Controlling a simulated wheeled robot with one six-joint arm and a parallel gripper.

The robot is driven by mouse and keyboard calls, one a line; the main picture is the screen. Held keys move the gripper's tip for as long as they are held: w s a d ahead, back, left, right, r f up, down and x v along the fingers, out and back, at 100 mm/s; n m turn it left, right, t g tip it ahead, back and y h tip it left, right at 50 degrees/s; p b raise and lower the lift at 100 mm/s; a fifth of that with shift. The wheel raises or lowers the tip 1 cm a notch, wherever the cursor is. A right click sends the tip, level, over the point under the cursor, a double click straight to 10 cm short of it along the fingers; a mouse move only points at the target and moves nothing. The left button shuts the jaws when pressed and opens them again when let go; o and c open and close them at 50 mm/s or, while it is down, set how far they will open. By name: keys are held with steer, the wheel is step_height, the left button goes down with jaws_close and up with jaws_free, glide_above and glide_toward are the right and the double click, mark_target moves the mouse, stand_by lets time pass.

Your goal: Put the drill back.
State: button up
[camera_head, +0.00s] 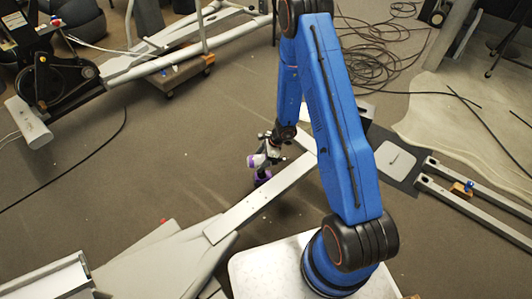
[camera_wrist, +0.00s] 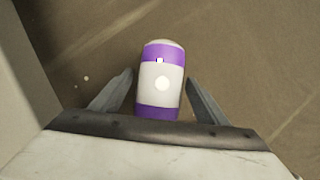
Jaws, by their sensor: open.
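My gripper (camera_head: 266,152) hangs from the blue arm near the middle of the head view, above the carpet and beside a long pale beam. In the wrist view its two grey fingers (camera_wrist: 159,78) are apart. A rounded white and purple object (camera_wrist: 162,84) shows between the fingers; I cannot tell whether they touch it. Purple and white parts of it also show at my gripper in the head view (camera_head: 262,177). I cannot tell for sure whether this object is the drill. Its far end and underside are hidden.
The pale beam (camera_head: 262,197) runs from the grey machine part (camera_head: 160,262) at lower left towards upper right. Another exercise machine (camera_head: 150,62) stands at upper left. Cables (camera_head: 372,55) lie tangled at upper right. Carpet left of my gripper is mostly clear.

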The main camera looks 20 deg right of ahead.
steer(key=v, duration=1)
steer(key=shift+r, duration=0.4)
steer(key=s+a+r+n, duration=0.1)
steer(key=s+r+n, duration=0.25)
steer(key=r, duration=0.65)
steer(key=s+a+r+n+t, duration=0.1)
steer(key=s+r+n, duration=0.25)
steer(key=r, duration=0.65)
steer(key=s+a+r+n, duration=0.1)
steer(key=s+r+n, duration=0.25)
steer(key=r, duration=0.75)
steer(key=s+d+r+n+t+h, duration=0.1)
steer(key=s+d+r+n, duration=0.1)
steer(key=s, duration=0.5)
steer(key=s+d+r+n+h, duration=0.2)
steer(key=s+d+r+n, duration=0.1)
steer(key=s+r, duration=0.4)
steer(key=s+d+r+n+t+h, duration=0.1)
steer(key=s+r+n, duration=0.3)
steer(key=s, duration=0.5)
steer(key=shift+d+r+n+t+h, duration=0.3)
steer(key=shift+d+r+n+h, duration=0.05)
steer(key=shift+d+r+h, duration=0.3)
